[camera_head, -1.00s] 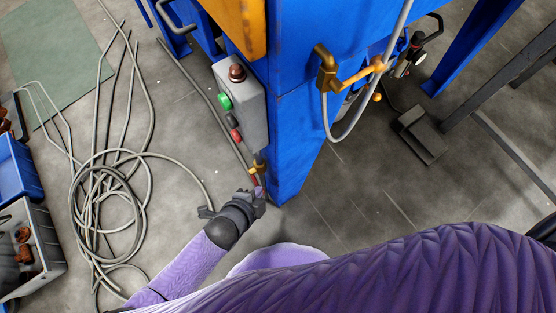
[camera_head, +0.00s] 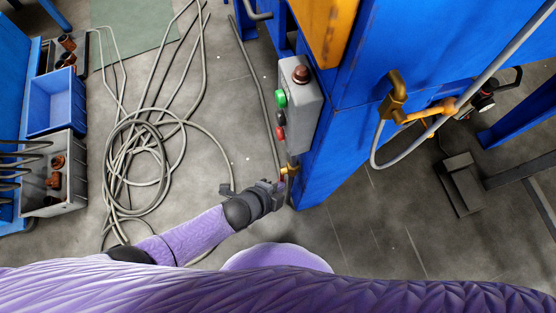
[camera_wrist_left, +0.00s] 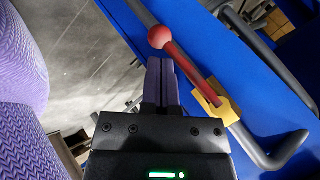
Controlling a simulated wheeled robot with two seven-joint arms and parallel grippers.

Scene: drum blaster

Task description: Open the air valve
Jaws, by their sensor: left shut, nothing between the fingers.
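The air valve is a brass body (camera_wrist_left: 229,108) on a grey pipe, with a red lever (camera_wrist_left: 190,72) ending in a red ball (camera_wrist_left: 159,37). In the head view the valve (camera_head: 291,169) sits low on the blue machine's near corner, below the grey control box. My left gripper (camera_head: 280,188) is beside the valve, and its fingers partly cover the lever there. In the left wrist view the gripper's fingers (camera_wrist_left: 160,68) are closed together and empty, just left of the lever and below the ball. Whether they touch the lever is unclear. My right gripper is not in view.
The blue machine (camera_head: 345,135) rises to the right of the gripper. A control box (camera_head: 302,115) with a green and a red button stands above. Coiled grey hoses (camera_head: 140,155) lie on the floor at left, near a blue bin (camera_head: 57,105) and a grey crate (camera_head: 78,190).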

